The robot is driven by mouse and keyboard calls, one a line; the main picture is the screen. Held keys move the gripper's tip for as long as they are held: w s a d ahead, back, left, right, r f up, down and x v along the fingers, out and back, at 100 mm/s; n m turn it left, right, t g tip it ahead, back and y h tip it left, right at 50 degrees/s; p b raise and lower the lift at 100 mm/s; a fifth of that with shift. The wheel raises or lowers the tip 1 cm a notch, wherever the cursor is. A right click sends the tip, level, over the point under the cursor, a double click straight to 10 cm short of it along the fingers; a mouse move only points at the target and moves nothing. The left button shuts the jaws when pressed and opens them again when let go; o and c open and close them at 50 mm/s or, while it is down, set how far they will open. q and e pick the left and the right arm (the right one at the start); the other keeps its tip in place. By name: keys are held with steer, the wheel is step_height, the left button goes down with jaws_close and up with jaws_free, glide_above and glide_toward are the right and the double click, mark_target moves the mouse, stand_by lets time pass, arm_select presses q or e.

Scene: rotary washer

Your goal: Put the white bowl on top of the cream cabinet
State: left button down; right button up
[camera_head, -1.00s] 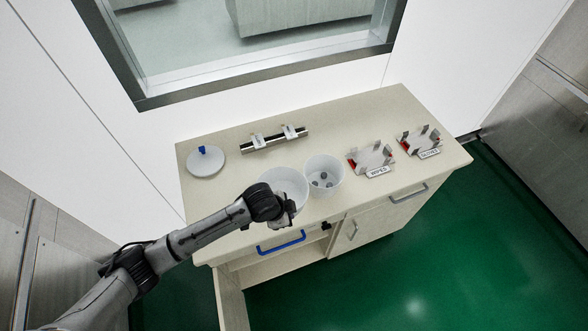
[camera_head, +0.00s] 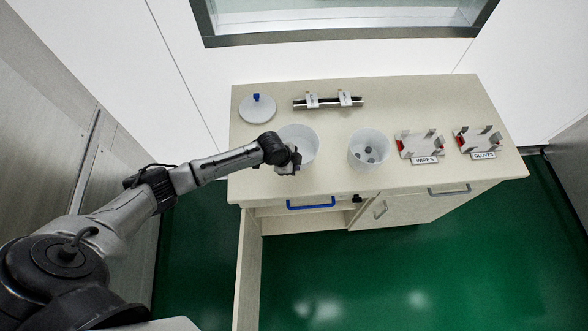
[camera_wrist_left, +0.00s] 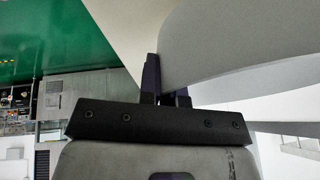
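The white bowl (camera_head: 306,136) is over the left part of the cream cabinet (camera_head: 420,101) top. My left gripper (camera_head: 291,163) is at the bowl's near left rim. In the left wrist view its dark fingers (camera_wrist_left: 167,90) are close together with the bowl's pale wall (camera_wrist_left: 240,45) at them, and they look shut on the rim. The bowl looks roughly upright; I cannot tell whether its base touches the top. My right gripper is not in view.
A white bucket (camera_head: 370,143) with small dark items stands right of the bowl. A door panel (camera_head: 248,270) stands open below.

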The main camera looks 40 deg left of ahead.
arm_select(q)
steer(key=shift+f, duration=1.9)
steer(key=shift+f, duration=0.15)
steer(key=c, duration=1.3)
jaws_free()
